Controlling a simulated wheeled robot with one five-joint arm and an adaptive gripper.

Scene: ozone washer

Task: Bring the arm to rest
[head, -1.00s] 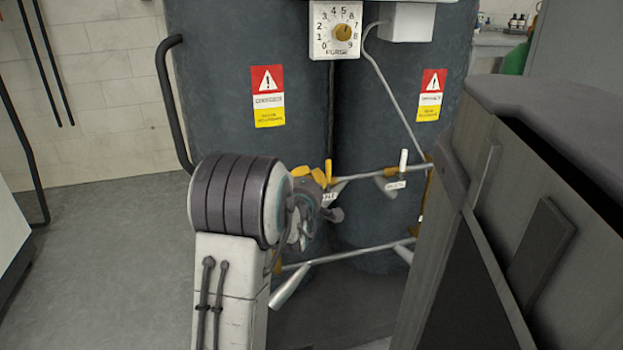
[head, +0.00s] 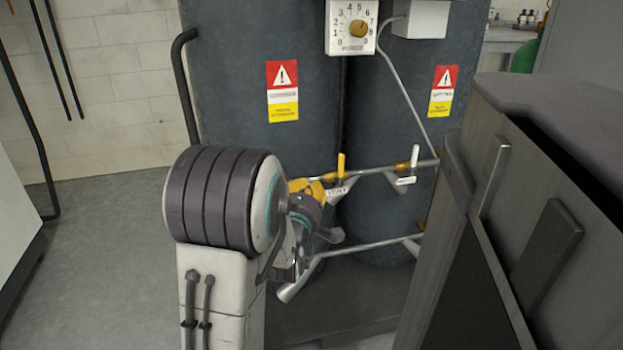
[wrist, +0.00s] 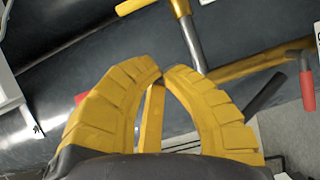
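My gripper (wrist: 163,72) has yellow ribbed fingers. In the wrist view their tips meet, with a gap behind them and a yellow strip showing through it. No held object is visible. In the head view the yellow fingers (head: 312,188) are partly hidden behind my arm's large dark joint, in front of the two dark tanks (head: 240,60). They overlap the upper pipe's left end in the picture; I cannot tell whether they touch it. A yellow-handled valve (head: 341,163) and a white-handled valve (head: 414,156) sit on that pipe.
A grey panelled cabinet (head: 560,190) stands close on the right. A dial box (head: 352,28) and warning signs (head: 282,91) are on the tanks. A lower pipe (head: 370,245) runs below the valves. Open grey floor (head: 110,220) lies at left.

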